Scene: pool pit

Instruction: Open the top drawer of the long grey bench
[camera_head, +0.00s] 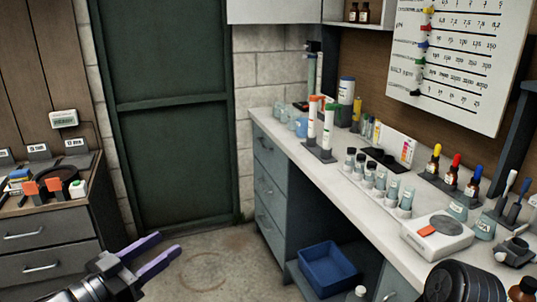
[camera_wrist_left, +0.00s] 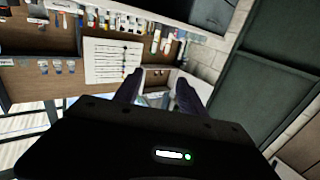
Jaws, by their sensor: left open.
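The long grey bench (camera_head: 355,202) runs along the right side in the head view, with a pale worktop and grey fronts. At its far end is a stack of drawers; the top drawer (camera_head: 264,147) is closed, with a small handle on its front. My left gripper (camera_head: 169,243) is open and empty, low over the floor to the left of the bench and apart from the drawers. Its two fingers (camera_wrist_left: 160,78) also show in the left wrist view, with nothing between them.
A dark cabinet (camera_head: 48,234) with drawers stands at the left. A dark green door (camera_head: 175,110) is behind. A blue bin (camera_head: 328,268) sits in the bench's open bay. Bottles, vials and test kits crowd the worktop. The floor (camera_head: 215,262) before the drawers is clear.

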